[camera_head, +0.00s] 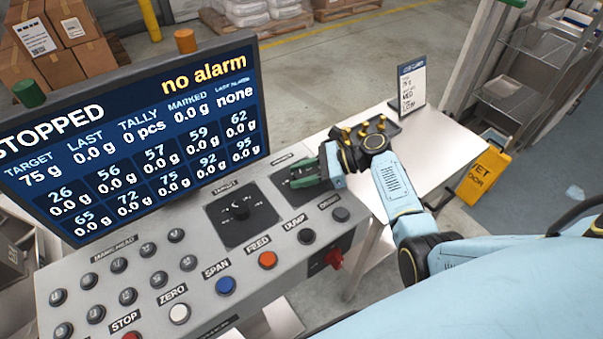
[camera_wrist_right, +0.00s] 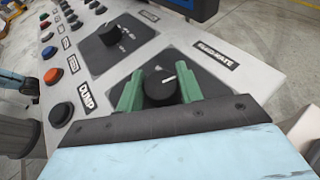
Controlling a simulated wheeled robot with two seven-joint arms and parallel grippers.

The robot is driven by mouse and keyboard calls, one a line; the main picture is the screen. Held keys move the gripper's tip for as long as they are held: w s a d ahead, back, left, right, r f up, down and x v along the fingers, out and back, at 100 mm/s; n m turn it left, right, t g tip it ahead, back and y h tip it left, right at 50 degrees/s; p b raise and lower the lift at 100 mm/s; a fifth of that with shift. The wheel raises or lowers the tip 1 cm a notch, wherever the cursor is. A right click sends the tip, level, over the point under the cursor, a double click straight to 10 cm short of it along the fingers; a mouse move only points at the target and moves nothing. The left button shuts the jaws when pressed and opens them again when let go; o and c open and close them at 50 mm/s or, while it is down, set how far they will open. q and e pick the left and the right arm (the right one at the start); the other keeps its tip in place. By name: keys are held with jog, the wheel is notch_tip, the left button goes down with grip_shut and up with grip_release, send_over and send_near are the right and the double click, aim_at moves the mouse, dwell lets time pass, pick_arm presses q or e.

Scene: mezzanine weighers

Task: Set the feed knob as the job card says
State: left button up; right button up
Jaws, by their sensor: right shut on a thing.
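The feed knob (camera_wrist_right: 160,90) is a round black dial with a white pointer line, on a dark plate at the right end of the grey control panel (camera_head: 200,262). In the wrist view its pointer aims up and slightly right. The label beside it seems to end in "RATE". My right gripper (camera_head: 305,174) has its green fingers on both sides of the knob, shut on it; in the head view it mostly hides the knob. My left gripper is not in view.
A second black knob, labelled TARGET (camera_head: 240,208), sits left of the feed knob. Push buttons, including an orange one (camera_head: 267,260), line the panel front. The screen (camera_head: 140,135) reads STOPPED, target 75 g, no alarm.

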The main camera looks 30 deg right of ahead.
jog(key=shift+n+g+y+b, duration=0.4)
jog(key=shift+n+g+b, duration=0.4)
jog(key=shift+n+g, duration=0.85)
jog(key=shift+g, duration=0.35)
jog(key=o, duration=1)
jog(key=b+v, duration=0.1)
jog(key=v, duration=1.2)
jog(key=shift+d+b, duration=0.2)
jog(key=shift+b, duration=0.1)
